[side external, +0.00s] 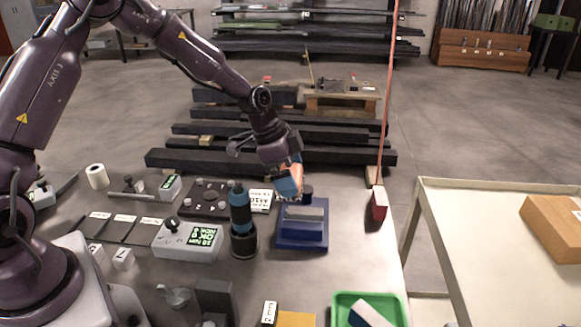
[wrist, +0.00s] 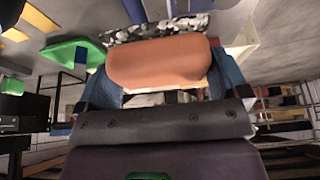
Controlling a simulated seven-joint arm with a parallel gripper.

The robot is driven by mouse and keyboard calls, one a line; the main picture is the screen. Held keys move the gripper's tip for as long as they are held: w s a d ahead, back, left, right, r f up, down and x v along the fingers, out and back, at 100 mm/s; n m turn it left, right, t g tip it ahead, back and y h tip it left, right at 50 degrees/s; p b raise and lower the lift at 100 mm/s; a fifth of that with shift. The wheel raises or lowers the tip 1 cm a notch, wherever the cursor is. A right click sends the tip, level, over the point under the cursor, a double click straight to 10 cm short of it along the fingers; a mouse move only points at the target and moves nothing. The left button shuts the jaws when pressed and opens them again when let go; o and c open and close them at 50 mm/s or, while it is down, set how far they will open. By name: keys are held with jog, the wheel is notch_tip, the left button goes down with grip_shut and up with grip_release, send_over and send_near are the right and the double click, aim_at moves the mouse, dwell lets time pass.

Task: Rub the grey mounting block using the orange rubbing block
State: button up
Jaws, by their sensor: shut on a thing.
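My gripper (side external: 289,184) is shut on the orange rubbing block (side external: 296,163), with blue fingers on both sides of it. The orange block (wrist: 158,62) fills the middle of the wrist view between the fingers. A grey block (side external: 304,213), which looks like the mounting block, sits in a blue fixture (side external: 302,241) on the table. In the side view my gripper is over the back left of this fixture. Whether the orange block touches anything is hard to tell. The grey block cannot be made out clearly in the wrist view.
A black-and-blue cylindrical tool (side external: 241,215) stands upright just left of the fixture. A meter box (side external: 188,240) lies farther left. A red block (side external: 379,204) stands to the right. A green tray (side external: 339,311) is at the front. Dark beams (side external: 270,158) lie behind the table.

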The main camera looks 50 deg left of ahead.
send_over(291, 209)
jog(key=shift+s+f, duration=0.15)
jog(key=shift+f, duration=2.2)
jog(key=shift+x, duration=0.85)
jog(key=shift+c, duration=0.3)
jog(key=shift+w+d, duration=2.2)
jog(key=shift+s+a, duration=2.35)
jog(key=shift+a, duration=0.05)
jog(key=shift+s+a+r, duration=0.1)
jog(key=shift+r, duration=4.1)
